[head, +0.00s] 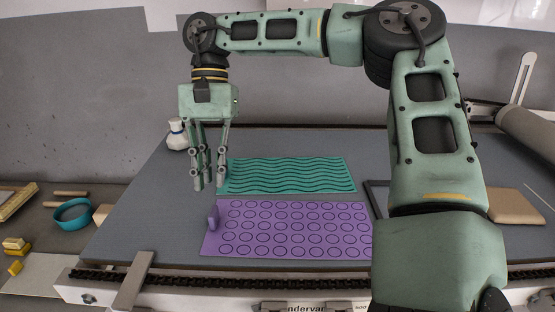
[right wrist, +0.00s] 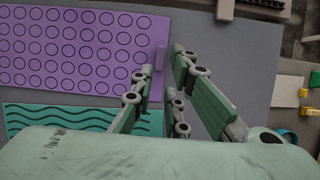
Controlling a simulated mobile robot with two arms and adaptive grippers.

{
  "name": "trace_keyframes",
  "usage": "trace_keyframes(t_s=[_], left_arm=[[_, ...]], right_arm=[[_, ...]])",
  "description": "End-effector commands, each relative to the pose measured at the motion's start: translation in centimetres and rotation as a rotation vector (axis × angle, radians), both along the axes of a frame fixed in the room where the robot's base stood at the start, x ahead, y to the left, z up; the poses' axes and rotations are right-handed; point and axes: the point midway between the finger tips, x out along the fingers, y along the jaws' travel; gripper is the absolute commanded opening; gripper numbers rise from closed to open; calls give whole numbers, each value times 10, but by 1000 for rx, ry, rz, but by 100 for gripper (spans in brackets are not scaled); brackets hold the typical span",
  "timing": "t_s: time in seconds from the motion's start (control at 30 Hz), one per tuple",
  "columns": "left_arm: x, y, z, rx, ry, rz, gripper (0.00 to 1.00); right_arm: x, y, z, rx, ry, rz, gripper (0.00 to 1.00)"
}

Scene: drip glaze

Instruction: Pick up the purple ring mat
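The purple ring mat (head: 290,232) lies flat on the grey table, covered in rows of dark ring outlines. A small purple tab (head: 213,217) stands up at its left edge. In the right wrist view the mat (right wrist: 75,45) fills the upper left, and its tab (right wrist: 161,57) shows between the fingertips. My right gripper (head: 208,183) points down above the table, close to the tab and to the left end of the teal mat. Its fingers (right wrist: 164,62) are apart with nothing between them; I see no contact with the tab. My left gripper is not in view.
A teal wavy mat (head: 290,175) lies just behind the purple one. A white bottle (head: 177,134) stands at the table's back left. A brown block (head: 514,206) is at right.

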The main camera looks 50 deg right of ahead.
Motion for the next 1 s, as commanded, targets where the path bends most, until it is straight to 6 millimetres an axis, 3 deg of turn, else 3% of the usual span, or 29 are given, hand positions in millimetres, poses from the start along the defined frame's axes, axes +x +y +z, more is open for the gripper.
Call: trace_keyframes(t_s=[0.27, 0.5, 0.77, 0.9, 1.0], left_arm=[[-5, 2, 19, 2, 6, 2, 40], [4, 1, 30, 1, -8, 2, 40], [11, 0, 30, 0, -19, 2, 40], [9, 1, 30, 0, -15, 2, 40], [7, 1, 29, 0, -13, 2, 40]], right_arm=[[-6, 7, -30, 1, 6, 1, 14], [-10, 15, -61, 0, 1, 0, 14], [-11, 15, -64, 0, -1, -1, 14], [-11, 15, -64, 0, -1, -1, 2], [-10, 15, -64, 0, -1, 0, 0]])
